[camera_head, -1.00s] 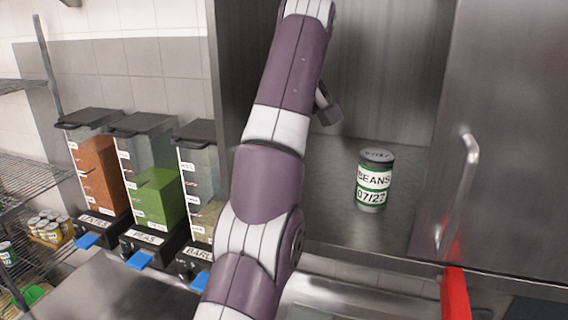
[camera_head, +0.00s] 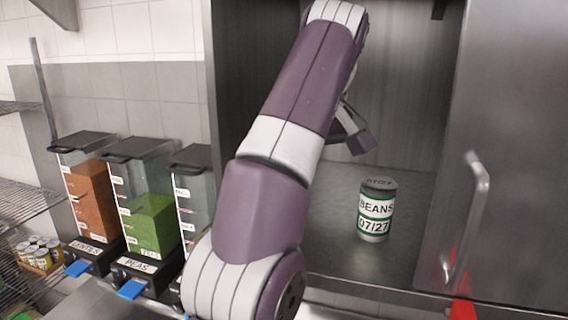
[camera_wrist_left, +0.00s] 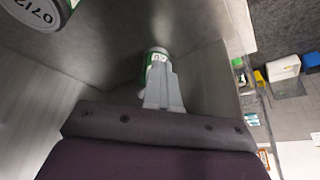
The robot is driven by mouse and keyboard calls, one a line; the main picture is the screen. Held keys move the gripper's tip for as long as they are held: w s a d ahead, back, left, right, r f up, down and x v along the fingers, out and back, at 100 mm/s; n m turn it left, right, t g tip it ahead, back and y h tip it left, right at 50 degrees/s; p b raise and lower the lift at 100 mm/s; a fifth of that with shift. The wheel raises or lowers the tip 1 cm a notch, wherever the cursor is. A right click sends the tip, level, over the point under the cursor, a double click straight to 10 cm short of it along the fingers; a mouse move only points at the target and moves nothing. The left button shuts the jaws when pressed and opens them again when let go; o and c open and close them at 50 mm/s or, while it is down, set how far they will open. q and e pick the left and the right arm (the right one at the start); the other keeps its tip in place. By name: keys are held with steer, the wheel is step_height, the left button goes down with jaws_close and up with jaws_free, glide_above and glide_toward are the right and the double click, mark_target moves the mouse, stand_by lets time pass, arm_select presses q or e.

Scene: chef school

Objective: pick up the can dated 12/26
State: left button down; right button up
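In the head view a can labelled BEANS 07/27 (camera_head: 376,212) stands upright on the cabinet floor, right of my left arm. In the left wrist view its top (camera_wrist_left: 38,12) shows at the upper left. A second can with a green and white label (camera_wrist_left: 153,56) is at the fingers of my left gripper (camera_wrist_left: 164,90), partly covered by them; its date is not readable. That can is hidden behind my arm in the head view. Part of my left gripper (camera_head: 352,134) shows beside the arm there. Whether the fingers are closed on the second can is unclear. My right gripper is out of view.
The cabinet door (camera_head: 515,150) with its handle (camera_head: 470,215) stands at the right. Dispensers of lentils (camera_head: 92,200) and peas (camera_head: 150,220) stand left of the cabinet. A wire rack (camera_head: 25,190) with several cans is at the far left.

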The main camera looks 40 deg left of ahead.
arm_select(q)
steer(key=s+d, duration=0.5)
steer(key=d, duration=0.4)
steer(key=shift+s+r+p, duration=0.2)
steer(key=shift+s+p, duration=0.1)
steer(key=shift+s, duration=0.05)
steer(key=shift+c, duration=1.9)
jaws_free()
steer(key=shift+w+a, duration=0.1)
steer(key=shift+a, duration=0.05)
